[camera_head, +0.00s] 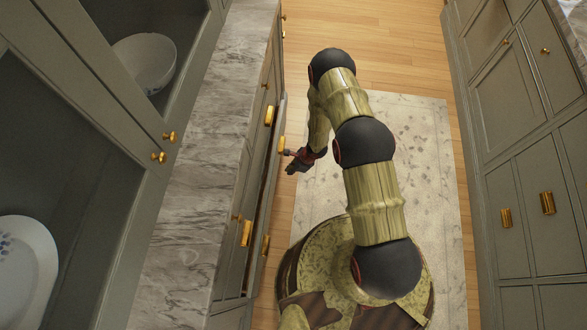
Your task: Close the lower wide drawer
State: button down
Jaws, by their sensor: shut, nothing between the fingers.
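The lower wide drawer (269,205) is in the left-hand base cabinet, below the marble counter. Its front stands out from the cabinet, with a dark gap behind its top edge, so it is partly open. It has two brass handles, a far one (282,143) and a near one (266,246). My gripper (291,168) is shut and empty, at the outer side of the drawer front just below the far handle in the picture. I cannot tell whether it touches the drawer. The inside of the drawer is mostly hidden.
The marble counter (190,205) runs along the left. Above it, wall cabinets hold a white bowl (147,62) and a plate (25,270). Tall cabinets (530,170) line the right side. A pale rug (425,150) covers the open floor between.

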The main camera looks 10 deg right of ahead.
jog(key=shift+w+a+f+b, duration=0.3)
jog(key=shift+a+f, duration=0.15)
jog(key=shift+a, duration=0.35)
jog(key=shift+w+a+f+b, duration=0.25)
jog(key=shift+a+f, duration=0.25)
jog(key=shift+a, duration=0.35)
jog(key=shift+w+a+f+b, duration=0.3)
jog(key=shift+a+f, duration=0.15)
jog(key=shift+a, duration=0.35)
